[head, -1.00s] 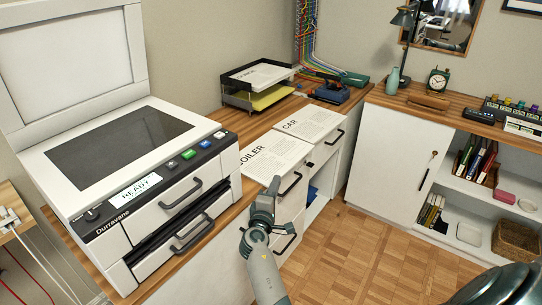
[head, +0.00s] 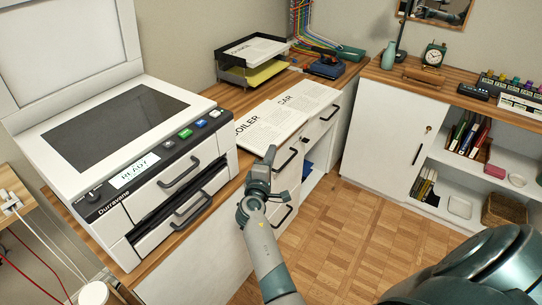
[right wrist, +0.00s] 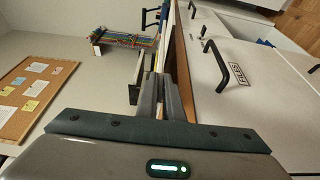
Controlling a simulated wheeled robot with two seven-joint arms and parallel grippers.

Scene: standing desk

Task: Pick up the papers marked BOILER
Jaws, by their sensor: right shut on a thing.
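The papers marked BOILER (head: 267,129) lie as a white printed stack at the front of the wooden counter, right of the copier. My right gripper (head: 268,156) is at their front edge, shut on that edge. In the right wrist view its fingers (right wrist: 161,94) are close together with a thin pale edge between them. I cannot tell whether the stack is clear of the counter. A second stack marked CAR (head: 309,98) lies right behind, partly overlapped in view by BOILER. My left gripper is not in view.
The copier (head: 120,130) stands close on the left with its lid up. A paper tray (head: 235,68) and a blue device (head: 325,66) stand farther back. Drawer handles (head: 286,161) stick out below the counter. A low cabinet (head: 388,125) stands right; the floor (head: 345,240) between is clear.

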